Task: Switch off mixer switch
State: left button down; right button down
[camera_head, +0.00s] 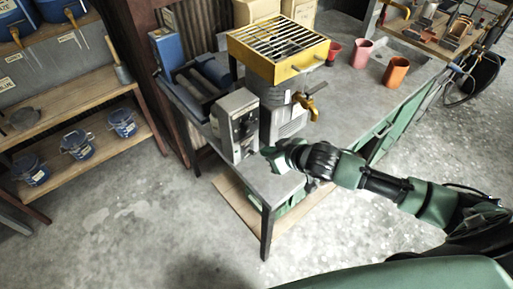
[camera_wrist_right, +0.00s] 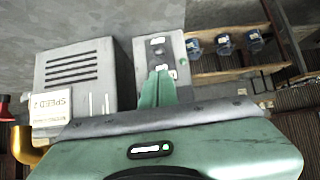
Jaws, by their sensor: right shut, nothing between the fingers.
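The mixer is a machine with a yellow grated top (camera_head: 280,48) on a grey metal table. A grey control box (camera_head: 236,124) with dark knobs or switches on its front stands at the table's near left corner. The same control box (camera_wrist_right: 158,50) shows in the right wrist view, with small round controls on its panel. My right gripper (camera_head: 268,152) is shut and empty, just right of the box's lower part. In the wrist view its green fingers (camera_wrist_right: 157,88) overlap the lower panel; I cannot tell whether they touch it. My left gripper is out of view.
A grey vented motor housing (camera_wrist_right: 75,75) with a "SPEED 2" tag sits beside the box. A brass tap (camera_head: 312,106) sticks out right of it. Cups (camera_head: 395,71) stand farther back on the table. Shelves with blue buckets (camera_head: 122,124) are at left; the floor between is clear.

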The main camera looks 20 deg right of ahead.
aim_at(252, 152)
jog(key=p+x, duration=0.1)
jog(key=x, duration=0.6)
